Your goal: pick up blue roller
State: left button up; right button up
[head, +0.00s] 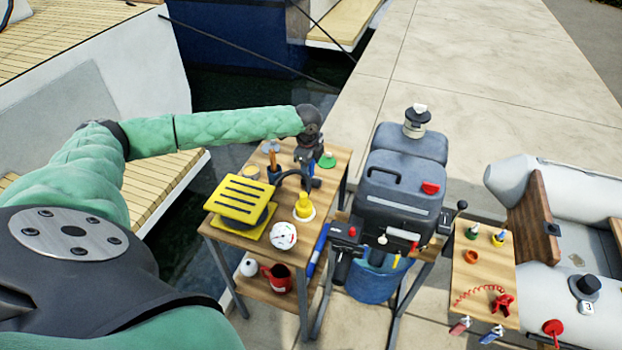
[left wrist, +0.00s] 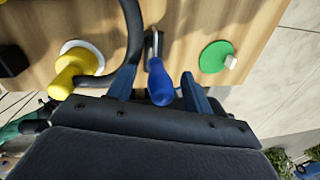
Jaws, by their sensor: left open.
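The blue roller (left wrist: 160,88) shows in the left wrist view as a rounded blue handle on a short metal shaft, at the edge of the wooden table top. My left gripper (left wrist: 160,86) is open, with one dark blue finger on each side of the handle. I cannot tell whether either finger touches it. In the head view my left gripper (head: 307,170) is at the far right part of the small wooden table (head: 232,238), and it hides most of the roller. My right gripper is in neither view.
A dark curved hose passes close to the left finger. A yellow funnel-like piece (head: 303,206) and a green disc (head: 327,160) are nearby. A yellow slotted block (head: 242,199) and a white gauge (head: 283,235) sit nearer. The outboard motor (head: 400,190) stands right.

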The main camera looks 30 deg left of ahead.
pick_arm(q)
jog(key=c, duration=1)
jog(key=shift+c, duration=0.4)
jog(key=shift+r, duration=0.1)
